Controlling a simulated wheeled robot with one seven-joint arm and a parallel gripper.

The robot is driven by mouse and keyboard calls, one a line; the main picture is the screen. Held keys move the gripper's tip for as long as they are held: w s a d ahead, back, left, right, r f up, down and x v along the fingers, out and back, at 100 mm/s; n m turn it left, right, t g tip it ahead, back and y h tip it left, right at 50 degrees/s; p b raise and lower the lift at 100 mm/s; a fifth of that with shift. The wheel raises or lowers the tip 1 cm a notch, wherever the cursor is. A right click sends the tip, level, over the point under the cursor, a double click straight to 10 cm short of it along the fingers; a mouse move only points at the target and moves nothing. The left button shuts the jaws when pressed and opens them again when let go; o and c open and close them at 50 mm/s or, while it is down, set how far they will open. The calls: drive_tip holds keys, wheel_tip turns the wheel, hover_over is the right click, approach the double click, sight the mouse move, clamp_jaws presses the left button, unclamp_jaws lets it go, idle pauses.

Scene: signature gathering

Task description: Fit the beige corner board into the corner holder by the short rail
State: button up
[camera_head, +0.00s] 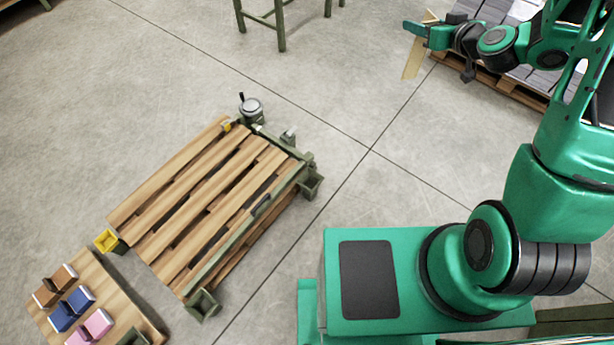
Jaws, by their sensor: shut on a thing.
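My gripper (424,31) is at the upper right, shut on the beige corner board (413,60). The board is long and pale and hangs down from the jaws, slightly tilted; its upper end shows above the jaws. It is held well away from the wooden pallet (190,195). A green corner holder (312,186) is at the pallet's right corner, and another (203,305) is at its near corner. A short green rail (275,143) appears to run along the far right side. The holders look empty, but their insides are small in view.
A round metal device (251,108) stands behind the pallet. A loaded pallet (500,80) is at upper right. Open floor lies between.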

drive_tip(key=w+a+f+n+g+y, duration=0.1)
drive_tip(key=w+a+f+n+y, duration=0.15)
drive_tip(key=a+f, duration=0.75)
drive_tip(key=w+a+f+n+g+y, duration=0.2)
drive_tip(key=w+a+f, duration=0.1)
drive_tip(key=f, duration=1.3)
drive_tip(key=s+a+f+n+y, duration=0.1)
drive_tip(key=s+a+f, duration=0.35)
drive_tip(key=f, duration=0.45)
drive_tip(key=s+a+f+n+g, duration=0.1)
drive_tip(key=s+a+f, duration=0.2)
drive_tip(key=a+f, duration=0.45)
drive_tip(key=s+a+f+n+y, duration=0.1)
drive_tip(key=s+a+f, duration=0.2)
drive_tip(key=f, duration=0.8)
wheel_tip(320, 180, down, 10)
drive_tip(key=shift+s+f+g, duration=0.2)
drive_tip(key=shift+s+g, duration=0.1)
drive_tip(key=shift+s, duration=0.05)
drive_tip(key=shift+a+f+m, duration=0.1)
drive_tip(key=shift+m, duration=0.15)
